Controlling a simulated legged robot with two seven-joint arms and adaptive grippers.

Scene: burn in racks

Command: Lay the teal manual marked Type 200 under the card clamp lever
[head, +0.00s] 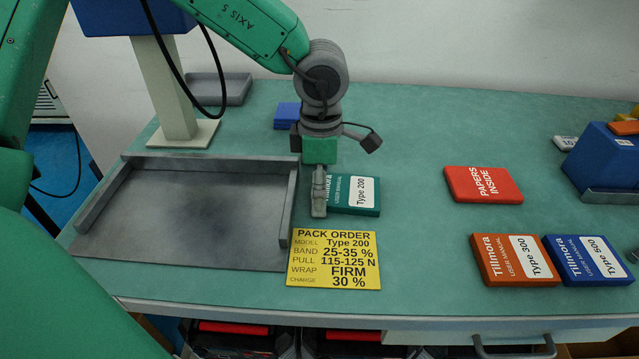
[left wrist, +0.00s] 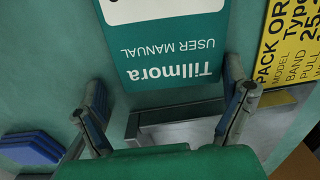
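The teal manual marked Type 200 (head: 355,195) lies flat on the bench just right of my left gripper. It also shows in the left wrist view (left wrist: 165,45), with its Tillmora end facing the fingers. My left gripper (head: 320,200) points down at the manual's left end. In the left wrist view its fingers (left wrist: 163,88) are spread wide, one near each side of the manual's end. I see no grip on the manual. My right gripper is not in view. I cannot pick out a card clamp lever in either view.
A grey metal tray (head: 190,263) lies left of the manual. A yellow pack order card (head: 335,258) lies in front. A red Papers Inside booklet (head: 482,184), an orange Type 300 manual (head: 515,260) and a blue Type 500 manual (head: 588,260) lie right. A blue box (head: 605,160) stands at far right.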

